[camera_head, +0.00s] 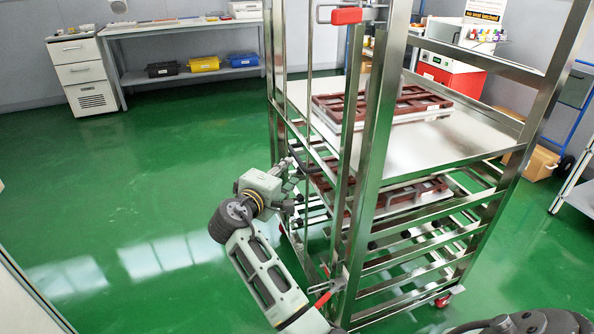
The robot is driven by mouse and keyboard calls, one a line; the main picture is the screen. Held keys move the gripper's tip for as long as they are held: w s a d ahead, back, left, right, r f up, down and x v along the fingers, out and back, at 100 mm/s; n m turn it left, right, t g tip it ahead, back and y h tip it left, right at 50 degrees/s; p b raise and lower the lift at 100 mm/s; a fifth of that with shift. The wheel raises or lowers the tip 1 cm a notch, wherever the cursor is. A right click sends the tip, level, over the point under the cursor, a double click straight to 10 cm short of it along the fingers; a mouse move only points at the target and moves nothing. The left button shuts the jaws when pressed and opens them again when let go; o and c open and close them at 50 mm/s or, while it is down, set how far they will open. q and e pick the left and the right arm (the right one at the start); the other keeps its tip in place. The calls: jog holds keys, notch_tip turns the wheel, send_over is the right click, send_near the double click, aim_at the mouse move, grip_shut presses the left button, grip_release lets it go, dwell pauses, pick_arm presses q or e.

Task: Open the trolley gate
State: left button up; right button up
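The stainless steel trolley (374,140) stands upright in the middle right. Thin upright gate bars (309,60) run down its left-facing side. A red latch handle (347,16) sits at the top of this side, and a second red handle (322,298) shows low down.
Brown trays (400,101) lie on the trolley's shelves. A white drawer cabinet (84,75) and a bench (180,27) with bins stand at the back left. A red box (450,72) stands behind the trolley. The green floor left of the trolley is clear.

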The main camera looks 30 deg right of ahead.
aim_at(297, 156)
pick_arm(q)
jog(key=shift+w+r+b, duration=0.15)
jog(key=shift+w+r, duration=0.1)
jog(key=shift+r, duration=0.5)
jog(key=shift+w+r+b, duration=0.15)
jog(key=shift+w+r, duration=0.1)
jog(key=shift+r, duration=0.45)
pick_arm(e)
jog(key=shift+r+x, duration=0.15)
jog(key=shift+x, duration=1.15)
jog(key=shift+r+x, duration=0.2)
jog(key=shift+x, duration=1.1)
jog(key=shift+r+x, duration=0.15)
jog(key=shift+x, duration=1.15)
jog(key=shift+s+d, duration=0.15)
grip_shut()
